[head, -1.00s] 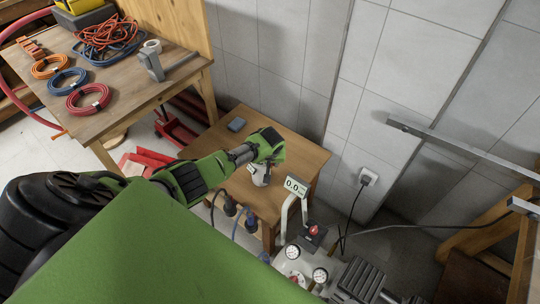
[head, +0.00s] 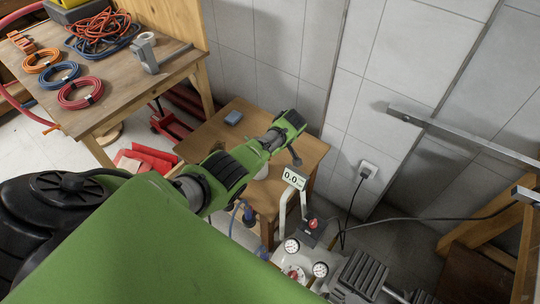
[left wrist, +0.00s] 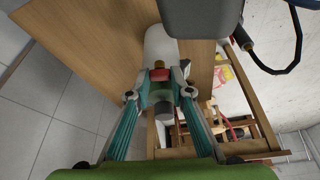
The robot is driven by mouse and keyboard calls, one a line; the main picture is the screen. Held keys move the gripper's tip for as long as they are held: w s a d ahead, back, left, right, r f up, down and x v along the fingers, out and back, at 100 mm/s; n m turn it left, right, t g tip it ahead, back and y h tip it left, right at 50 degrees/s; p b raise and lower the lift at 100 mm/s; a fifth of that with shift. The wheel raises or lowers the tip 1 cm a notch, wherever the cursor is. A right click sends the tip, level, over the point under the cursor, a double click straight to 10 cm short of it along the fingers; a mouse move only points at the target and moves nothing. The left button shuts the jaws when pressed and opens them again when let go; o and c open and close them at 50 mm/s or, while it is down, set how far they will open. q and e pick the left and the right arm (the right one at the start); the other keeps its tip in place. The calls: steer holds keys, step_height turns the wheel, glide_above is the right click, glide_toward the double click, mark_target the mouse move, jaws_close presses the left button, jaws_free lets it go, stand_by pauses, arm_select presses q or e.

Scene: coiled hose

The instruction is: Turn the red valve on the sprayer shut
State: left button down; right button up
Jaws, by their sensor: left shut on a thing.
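The sprayer (left wrist: 160,45) shows in the left wrist view as a white cylinder with a brass fitting and a red valve (left wrist: 159,75) at its near end. A green part and a dark grey stub sit just below the valve. My left gripper (left wrist: 164,80) has its two grey fingertips on either side of the red valve and is shut on it. In the head view, my left arm reaches over the small wooden table (head: 235,112) and hides most of the white sprayer (head: 262,172). My right gripper is not in view.
A blue-grey block (head: 233,117) lies at the table's back left. The workbench (head: 120,85) holds several hose coils. A tiled wall is behind.

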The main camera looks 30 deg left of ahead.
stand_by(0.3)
arm_select(q)
steer(key=c, duration=2.1)
jaws_free()
steer(key=v, duration=1.2)
steer(key=shift+w, duration=0.1)
